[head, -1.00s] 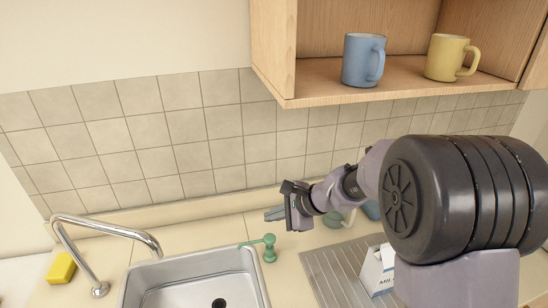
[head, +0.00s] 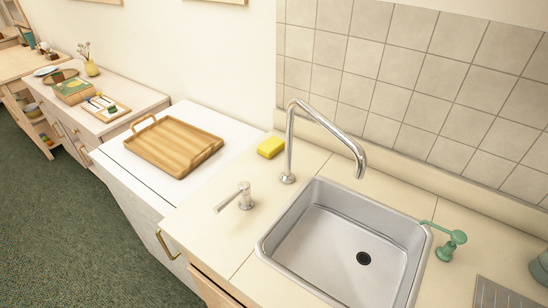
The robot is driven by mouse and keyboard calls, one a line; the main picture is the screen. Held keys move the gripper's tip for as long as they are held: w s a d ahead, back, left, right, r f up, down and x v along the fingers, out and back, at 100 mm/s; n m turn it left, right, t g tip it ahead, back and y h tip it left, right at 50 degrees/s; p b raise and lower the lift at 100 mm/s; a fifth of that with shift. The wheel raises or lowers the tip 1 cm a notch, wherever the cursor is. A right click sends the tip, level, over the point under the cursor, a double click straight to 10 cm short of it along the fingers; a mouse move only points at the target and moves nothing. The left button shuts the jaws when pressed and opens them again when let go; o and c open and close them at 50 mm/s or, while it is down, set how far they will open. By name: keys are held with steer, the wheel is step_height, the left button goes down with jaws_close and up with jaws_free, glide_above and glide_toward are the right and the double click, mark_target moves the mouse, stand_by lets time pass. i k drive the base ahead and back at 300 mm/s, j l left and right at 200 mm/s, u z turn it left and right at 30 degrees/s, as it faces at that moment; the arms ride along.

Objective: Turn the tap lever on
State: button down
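The chrome tap (head: 289,140) stands behind the left side of the steel sink (head: 300,262), its spout reaching right over the basin. A separate small metal lever (head: 243,195) stands on the counter left of the sink, its handle pointing toward the lower left. No water shows under the spout. My gripper and arm are outside the head view.
A yellow sponge (head: 271,147) lies behind the lever. A green pump dispenser (head: 450,243) stands right of the sink, with a drainboard (head: 494,294) beyond. A wooden tray (head: 174,146) sits on the white-topped unit at left. The counter around the lever is clear.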

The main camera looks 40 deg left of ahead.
mark_target(244, 188)
steer(key=u, duration=2.1)
steer(key=i+j, duration=0.45)
steer(key=j+u, duration=0.05)
